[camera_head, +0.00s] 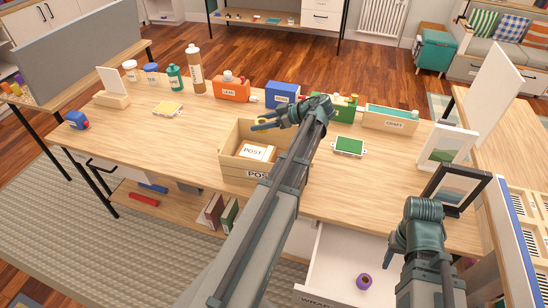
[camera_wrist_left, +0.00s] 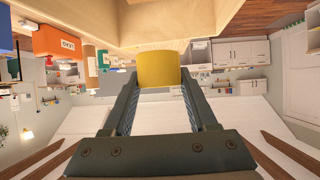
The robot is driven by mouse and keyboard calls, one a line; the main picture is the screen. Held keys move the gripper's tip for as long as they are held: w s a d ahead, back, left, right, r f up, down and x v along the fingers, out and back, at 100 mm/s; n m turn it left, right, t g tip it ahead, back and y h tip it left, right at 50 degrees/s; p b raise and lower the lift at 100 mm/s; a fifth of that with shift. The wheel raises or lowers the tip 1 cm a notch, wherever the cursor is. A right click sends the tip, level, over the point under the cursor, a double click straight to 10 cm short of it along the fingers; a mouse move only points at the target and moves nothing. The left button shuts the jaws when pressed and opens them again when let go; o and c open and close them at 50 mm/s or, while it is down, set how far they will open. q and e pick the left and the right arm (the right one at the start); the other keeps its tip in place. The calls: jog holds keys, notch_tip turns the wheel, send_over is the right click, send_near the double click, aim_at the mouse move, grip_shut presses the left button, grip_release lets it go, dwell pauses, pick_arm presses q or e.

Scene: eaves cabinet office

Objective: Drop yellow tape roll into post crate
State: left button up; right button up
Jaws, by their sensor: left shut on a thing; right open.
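The yellow tape roll (camera_wrist_left: 158,69) is held between the two fingertips of my left gripper (camera_wrist_left: 158,82) in the left wrist view. In the head view my left gripper (camera_head: 264,122) is over the back part of the post crate, and only a little yellow shows at its tips. The post crate (camera_head: 236,168) is an open wooden box on the desk, labelled POST. A white POST packet (camera_head: 257,152) lies inside it. My arm hides the crate's right side. My right gripper (camera_head: 397,258) is open near the drawer; its fingertips are not clearly visible.
A pulled-out drawer (camera_head: 335,262) below the desk holds a purple roll (camera_head: 364,281). An orange box (camera_head: 231,89), a blue box (camera_head: 282,94) and a craft box (camera_head: 390,117) stand behind the crate. The desk (camera_head: 150,140) left of the crate is mostly clear.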

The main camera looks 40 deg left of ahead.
pick_arm(q)
jog(key=shift+f+b, duration=2.9)
jog(key=shift+f, duration=0.15)
jog(key=shift+r, duration=0.1)
jog(key=o, duration=1.4)
jog(key=p+v, duration=0.6)
jog(key=v, duration=0.8)
jog(key=shift+p, duration=0.4)
